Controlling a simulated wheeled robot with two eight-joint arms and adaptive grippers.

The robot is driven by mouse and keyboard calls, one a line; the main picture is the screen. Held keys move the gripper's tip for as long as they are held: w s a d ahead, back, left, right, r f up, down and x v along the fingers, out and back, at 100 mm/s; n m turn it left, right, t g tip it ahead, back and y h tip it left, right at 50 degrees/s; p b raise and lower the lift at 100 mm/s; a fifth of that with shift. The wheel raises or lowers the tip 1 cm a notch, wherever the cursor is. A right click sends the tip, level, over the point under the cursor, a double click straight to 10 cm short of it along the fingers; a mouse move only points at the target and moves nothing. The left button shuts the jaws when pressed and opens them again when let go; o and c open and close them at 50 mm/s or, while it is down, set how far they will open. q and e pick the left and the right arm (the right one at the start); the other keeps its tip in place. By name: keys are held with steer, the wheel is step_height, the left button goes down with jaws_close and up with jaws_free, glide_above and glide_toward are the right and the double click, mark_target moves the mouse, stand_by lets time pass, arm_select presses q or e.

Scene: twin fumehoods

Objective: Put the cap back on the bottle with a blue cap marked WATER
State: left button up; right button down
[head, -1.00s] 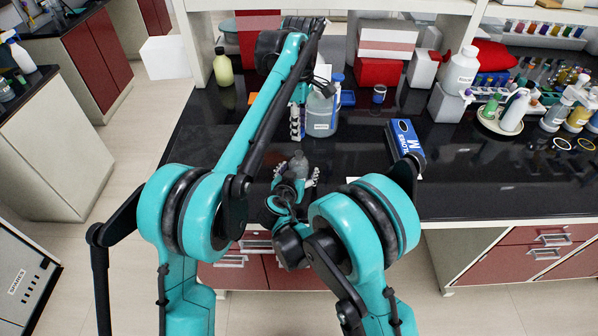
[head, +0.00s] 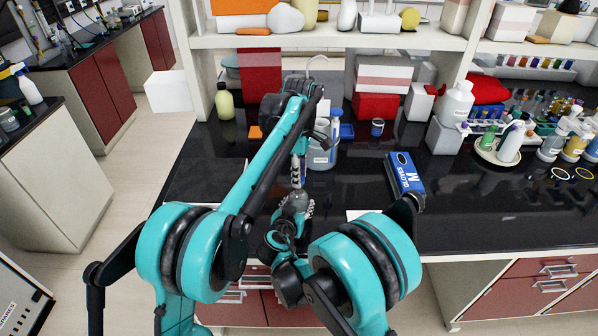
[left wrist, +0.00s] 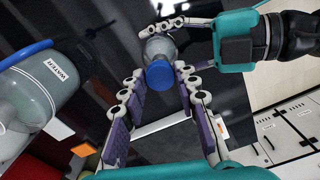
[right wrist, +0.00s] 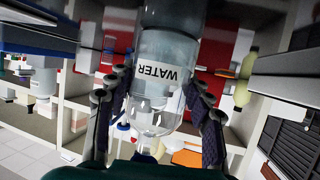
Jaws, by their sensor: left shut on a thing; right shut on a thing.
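A small clear bottle (left wrist: 160,45) is held between the fingers of my right gripper (head: 297,205), low over the front of the bench. My right gripper (right wrist: 158,95) is shut on it, and a WATER label (right wrist: 160,72) shows between the fingers in the right wrist view. My left gripper (head: 298,172) is just above the bottle, pointing down. In the left wrist view, the left gripper (left wrist: 160,80) is shut on the blue cap (left wrist: 160,74), which lines up over the bottle's top. Whether the cap touches the neck is hidden.
A larger bottle labelled WATER (left wrist: 62,100) stands on the bench behind the grippers; it also shows in the head view (head: 320,158). A blue glove box (head: 404,178) lies to the right. A red box (head: 376,106) stands at the back. The black bench is clear on the left.

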mark_target(299, 201)
arm_select(q)
steer(key=shift+f, duration=0.1)
stand_by(0.3)
steer(key=shift+f, duration=0.8)
steer(key=shift+f, duration=0.55)
